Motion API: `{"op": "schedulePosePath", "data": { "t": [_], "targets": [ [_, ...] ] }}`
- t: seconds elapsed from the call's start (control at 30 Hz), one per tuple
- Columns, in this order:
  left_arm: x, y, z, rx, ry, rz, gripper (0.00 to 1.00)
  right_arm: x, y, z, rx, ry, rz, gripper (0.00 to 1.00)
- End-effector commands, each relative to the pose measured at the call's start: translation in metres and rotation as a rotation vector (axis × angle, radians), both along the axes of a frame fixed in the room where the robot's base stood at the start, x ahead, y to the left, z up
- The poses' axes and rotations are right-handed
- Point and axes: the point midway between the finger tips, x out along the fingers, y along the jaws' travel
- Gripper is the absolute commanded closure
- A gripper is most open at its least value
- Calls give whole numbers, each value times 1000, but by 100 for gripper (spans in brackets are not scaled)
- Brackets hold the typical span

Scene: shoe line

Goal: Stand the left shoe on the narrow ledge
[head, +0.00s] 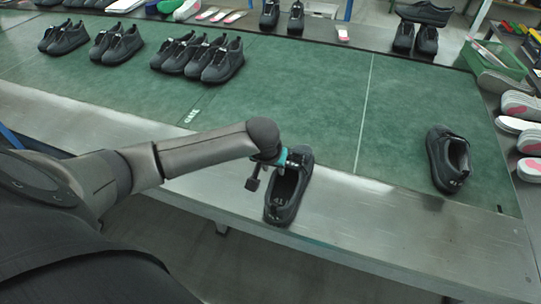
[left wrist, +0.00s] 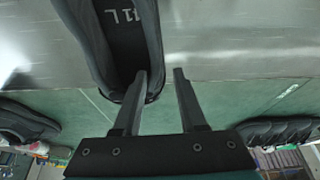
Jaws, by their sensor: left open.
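Contact cannot be told. My right gripper is out of view.
Another black shoe (head: 440,160) stands alone on the right of the green mat (head: 310,85). Several black shoes (head: 200,57) stand in a row at the back left. A green crate (head: 492,60) and pale insoles (head: 520,106) are at the right. The ledge right of the shoe is clear.

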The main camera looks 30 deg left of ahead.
Motion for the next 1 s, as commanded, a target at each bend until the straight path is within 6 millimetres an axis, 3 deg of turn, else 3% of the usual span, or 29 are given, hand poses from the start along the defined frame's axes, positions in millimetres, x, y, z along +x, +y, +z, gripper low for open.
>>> {"op": "schedulePosePath", "data": {
  "t": [0.1, 0.4, 1.0],
  "targets": [
    [-9, -2, 26, 1, -1, -2, 59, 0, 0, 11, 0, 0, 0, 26],
    [-25, -8, 62, -1, 1, 0, 59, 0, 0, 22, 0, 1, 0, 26],
    [-27, -8, 67, 0, 1, 0, 59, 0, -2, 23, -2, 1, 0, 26]
  ]
}}
